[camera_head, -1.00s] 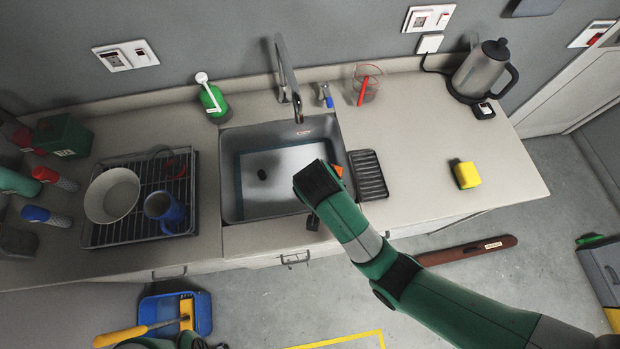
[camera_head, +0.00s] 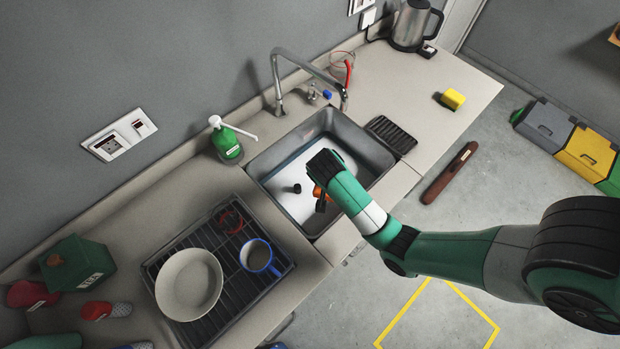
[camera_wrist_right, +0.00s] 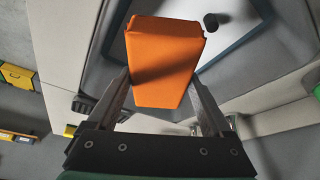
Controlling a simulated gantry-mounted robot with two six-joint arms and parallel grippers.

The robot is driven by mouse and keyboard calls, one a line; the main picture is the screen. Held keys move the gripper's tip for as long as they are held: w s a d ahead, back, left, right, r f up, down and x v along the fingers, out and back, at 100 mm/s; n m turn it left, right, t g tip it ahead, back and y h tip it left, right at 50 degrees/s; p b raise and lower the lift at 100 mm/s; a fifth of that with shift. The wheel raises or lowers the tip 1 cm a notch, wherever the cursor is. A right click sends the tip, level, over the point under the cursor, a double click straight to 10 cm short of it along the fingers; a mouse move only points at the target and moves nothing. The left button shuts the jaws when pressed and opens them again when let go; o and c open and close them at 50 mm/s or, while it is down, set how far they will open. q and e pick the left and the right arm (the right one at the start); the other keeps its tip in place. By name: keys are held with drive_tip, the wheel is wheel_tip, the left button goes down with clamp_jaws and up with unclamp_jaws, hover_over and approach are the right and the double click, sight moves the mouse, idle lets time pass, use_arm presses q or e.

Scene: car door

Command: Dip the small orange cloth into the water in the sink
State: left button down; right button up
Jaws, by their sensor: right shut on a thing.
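The small orange cloth (camera_head: 318,191) is a folded block, mostly hidden by my right arm in the head view. It shows clearly in the right wrist view (camera_wrist_right: 165,55), pinched between the fingers of my right gripper (camera_wrist_right: 162,90). In the head view my right gripper (camera_head: 321,200) is over the front part of the grey sink (camera_head: 269,160). The water (camera_head: 288,177) lies in the basin, with a dark round plug (camera_head: 297,188) in it. The cloth appears above the water; its exact height is unclear. My left gripper is not in view.
The curved tap (camera_head: 300,62) rises behind the sink, with a green soap bottle (camera_head: 226,143) to its left. A dish rack (camera_head: 222,300) holding a bowl (camera_head: 189,284) and blue mug (camera_head: 258,256) stands left.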

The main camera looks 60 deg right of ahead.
drive_tip(key=shift+s+d, duration=0.45)
drive_tip(key=shift+d, duration=0.25)
drive_tip(key=shift+f, duration=0.2)
wheel_tip(320, 180, down, 11)
drive_tip(key=b, duration=0.4)
hover_over(328, 204)
wheel_tip(328, 204, down, 5)
drive_tip(key=shift+f+b, duration=0.6)
drive_tip(key=shift+b, duration=0.4)
drive_tip(key=shift+f, duration=0.1)
drive_tip(key=shift+s+f+b, duration=0.1)
drive_tip(key=shift+f+b, duration=0.65)
drive_tip(key=shift+f, duration=1)
